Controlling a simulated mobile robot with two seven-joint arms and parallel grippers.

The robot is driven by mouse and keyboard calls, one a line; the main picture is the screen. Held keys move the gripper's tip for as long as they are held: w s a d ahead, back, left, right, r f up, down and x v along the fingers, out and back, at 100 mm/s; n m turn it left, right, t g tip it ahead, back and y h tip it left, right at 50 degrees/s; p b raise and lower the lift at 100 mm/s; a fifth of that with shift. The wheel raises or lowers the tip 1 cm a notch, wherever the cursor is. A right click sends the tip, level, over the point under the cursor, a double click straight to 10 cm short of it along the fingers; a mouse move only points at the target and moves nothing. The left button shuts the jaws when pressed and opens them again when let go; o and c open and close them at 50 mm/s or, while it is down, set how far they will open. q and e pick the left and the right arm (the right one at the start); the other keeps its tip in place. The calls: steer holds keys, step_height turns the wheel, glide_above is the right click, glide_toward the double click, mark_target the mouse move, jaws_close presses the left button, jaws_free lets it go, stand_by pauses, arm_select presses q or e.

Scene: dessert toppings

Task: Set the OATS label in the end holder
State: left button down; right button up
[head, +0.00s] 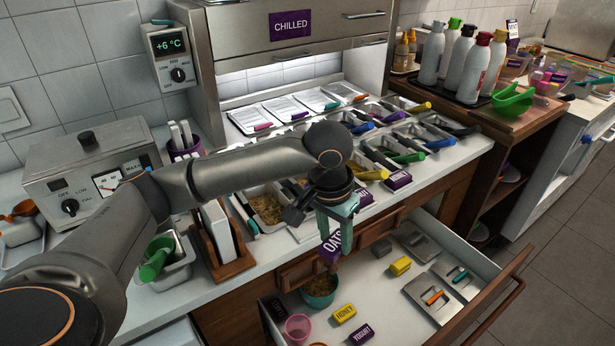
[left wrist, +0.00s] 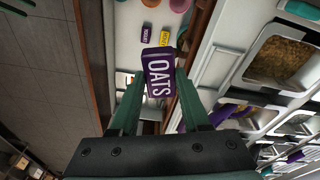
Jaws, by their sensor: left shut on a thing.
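The OATS label (head: 330,247) is a small purple block with white lettering. My left gripper (head: 338,212) is shut on it and holds it tilted above the open drawer, just off the counter's front edge. In the left wrist view the OATS label (left wrist: 158,76) sits between the green fingers with its lettering facing the camera. Purple labels stand along the counter's front edge, one (head: 397,181) clearly in view. The end holder cannot be made out for certain; my arm and gripper hide part of the front row. My right gripper is not in view.
The open drawer holds a yellow HONEY label (head: 344,314), a purple YOGURT label (head: 360,334), a teal bowl (head: 319,291), a pink cup (head: 298,328) and steel lids (head: 431,297). Topping pans, one with oat-like flakes (head: 266,209), fill the counter. A wooden rack (head: 228,265) stands left.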

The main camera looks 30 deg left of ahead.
arm_select(q)
steer(key=w+a+r+m+p, duration=0.35)
steer(key=a+p, duration=0.55)
steer(key=p, duration=0.3)
steer(key=shift+w+d+f, duration=0.1)
steer(key=shift+d+f, duration=0.05)
steer(key=shift+f, duration=0.85)
steer(key=shift+d+f, duration=0.1)
steer(key=shift+f, duration=0.85)
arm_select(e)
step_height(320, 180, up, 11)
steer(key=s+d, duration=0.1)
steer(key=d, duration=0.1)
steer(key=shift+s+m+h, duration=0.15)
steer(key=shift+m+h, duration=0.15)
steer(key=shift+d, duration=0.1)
arm_select(q)
steer(key=shift+f, duration=1)
steer(key=shift+c, duration=1.5)
jaws_free()
steer(key=shift+o, duration=0.3)
